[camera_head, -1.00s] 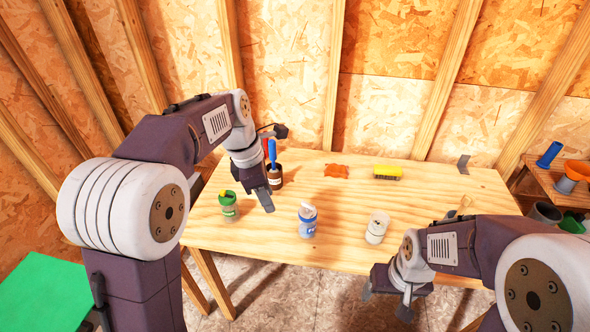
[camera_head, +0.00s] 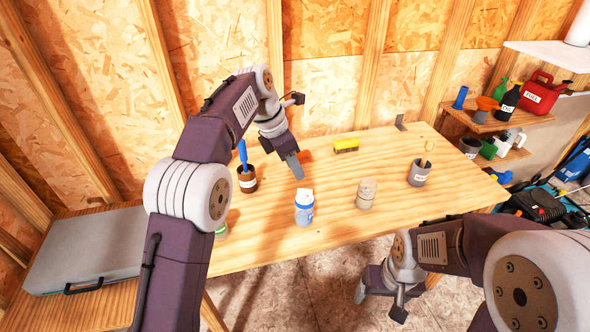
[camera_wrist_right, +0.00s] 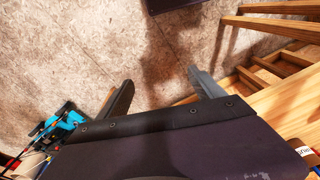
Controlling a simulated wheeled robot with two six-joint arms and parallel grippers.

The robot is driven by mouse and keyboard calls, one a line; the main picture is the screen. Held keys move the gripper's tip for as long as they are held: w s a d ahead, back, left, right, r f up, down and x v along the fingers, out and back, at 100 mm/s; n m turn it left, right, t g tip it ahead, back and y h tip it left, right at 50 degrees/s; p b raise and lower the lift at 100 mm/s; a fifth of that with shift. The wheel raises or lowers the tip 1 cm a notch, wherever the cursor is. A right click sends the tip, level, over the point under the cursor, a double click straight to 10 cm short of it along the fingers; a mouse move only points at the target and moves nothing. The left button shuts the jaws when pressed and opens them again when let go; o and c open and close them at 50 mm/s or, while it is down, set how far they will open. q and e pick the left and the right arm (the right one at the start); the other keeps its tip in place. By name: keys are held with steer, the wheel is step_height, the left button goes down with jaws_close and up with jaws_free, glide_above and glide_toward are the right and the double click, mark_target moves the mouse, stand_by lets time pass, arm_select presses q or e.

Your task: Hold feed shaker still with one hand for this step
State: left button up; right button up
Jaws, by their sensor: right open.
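Three shaker-like containers stand upright on the wooden table (camera_head: 270,258). One is a blue-and-white bottle (camera_head: 304,210), one a pale beige jar (camera_head: 366,194), and one a green container (camera_head: 221,231) mostly hidden behind my left arm. I cannot read which is the feed shaker. My left gripper (camera_head: 293,166) is over the table, behind the blue-and-white bottle and apart from it in the picture; its jaw gap does not show. My right gripper (camera_head: 380,293) is open and empty, low in front of the table edge. Its spread fingers (camera_wrist_right: 161,92) show only floor between them.
A brown pot (camera_head: 247,181) with a blue-handled tool stands near my left gripper. A yellow brush (camera_head: 346,145) and a grey cup (camera_head: 419,174) are farther back and right. A grey case (camera_head: 85,250) lies at left. Shelves with a red fuel can (camera_head: 541,93) stand at right.

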steer(key=w+a+m+g+y, duration=0.4)
steer(key=a+m+y, duration=0.5)
steer(key=a, duration=0.4)
steer(key=m+t+y, duration=0.6)
steer(key=t+y, duration=0.1)
steer(key=y, duration=0.2)
glide_toward(297, 205)
steer(key=s+a, duration=0.1)
steer(key=s+a+r, duration=0.1)
steer(key=s+a, duration=0.1)
steer(key=shift+s, duration=0.15)
steer(key=w+f+m+t, duration=0.1)
steer(key=m, duration=0.1)
steer(key=w+f+m+t+h, duration=0.1)
steer(key=m+t, duration=0.1)
steer(key=m, duration=0.1)
steer(key=w+d+f+m+t+h, duration=0.1)
steer(key=w+m+t, duration=0.1)
steer(key=m, duration=0.1)
steer(key=shift+w+f, duration=0.1)
steer(key=shift+f, duration=0.1)
steer(key=shift+a+f+m+h, duration=0.15)
steer(key=shift+f+m+h, duration=0.15)
steer(key=shift+m+h, duration=0.2)
steer(key=x, duration=0.9)
steer(key=shift+r, duration=0.1)
steer(key=c, duration=1.6)
steer(key=shift+o, duration=0.2)
